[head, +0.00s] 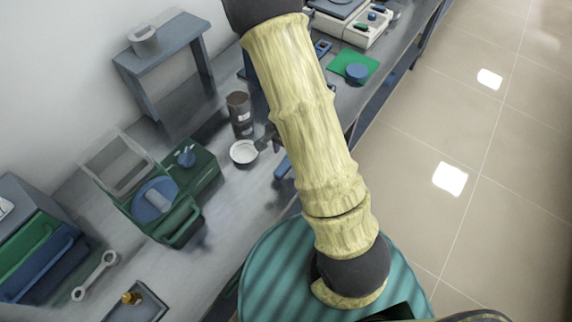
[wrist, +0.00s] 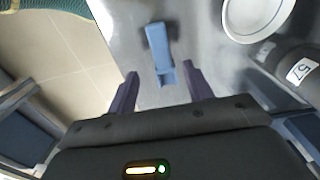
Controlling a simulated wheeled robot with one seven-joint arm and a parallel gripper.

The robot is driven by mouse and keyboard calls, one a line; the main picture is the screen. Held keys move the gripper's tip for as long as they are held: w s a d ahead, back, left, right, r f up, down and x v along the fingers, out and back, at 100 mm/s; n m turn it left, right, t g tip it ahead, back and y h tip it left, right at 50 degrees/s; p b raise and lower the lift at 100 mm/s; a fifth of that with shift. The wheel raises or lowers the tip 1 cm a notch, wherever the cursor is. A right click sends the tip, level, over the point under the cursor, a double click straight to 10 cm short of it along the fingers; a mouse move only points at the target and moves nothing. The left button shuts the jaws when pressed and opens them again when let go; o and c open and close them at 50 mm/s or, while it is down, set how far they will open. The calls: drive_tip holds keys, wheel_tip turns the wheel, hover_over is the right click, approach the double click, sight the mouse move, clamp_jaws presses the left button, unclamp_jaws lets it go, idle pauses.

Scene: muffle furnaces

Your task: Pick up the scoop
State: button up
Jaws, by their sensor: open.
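The scoop (wrist: 160,55) is light blue, with a handle and a small trough-like end. In the wrist view it lies on the grey bench top, ahead of and partly between the fingers of my gripper (wrist: 158,82). The gripper is open and empty, with one dark finger on each side of the scoop's near end. I cannot tell if the fingers are at the scoop's height. In the head view a blue piece of the scoop (head: 283,168) shows beside my arm, which hides most of the gripper.
A white dish (head: 243,152) stands close to the gripper, also in the wrist view (wrist: 257,14). A brown jar (head: 239,113) stands behind it; a labelled dark container (wrist: 300,72) is at the right of the wrist view.

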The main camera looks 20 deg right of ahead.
drive_tip(key=shift+f, duration=0.1)
drive_tip(key=f, duration=0.5)
drive_tip(key=shift+w+f+b, duration=0.15)
drive_tip(key=shift+w+b, duration=0.1)
drive_tip(key=shift+b, duration=0.15)
idle(0.3)
drive_tip(key=c, duration=1.1)
wheel_tip(320, 180, up, 10)
drive_tip(key=shift+r+p, duration=0.1)
drive_tip(key=shift+p, duration=1.15)
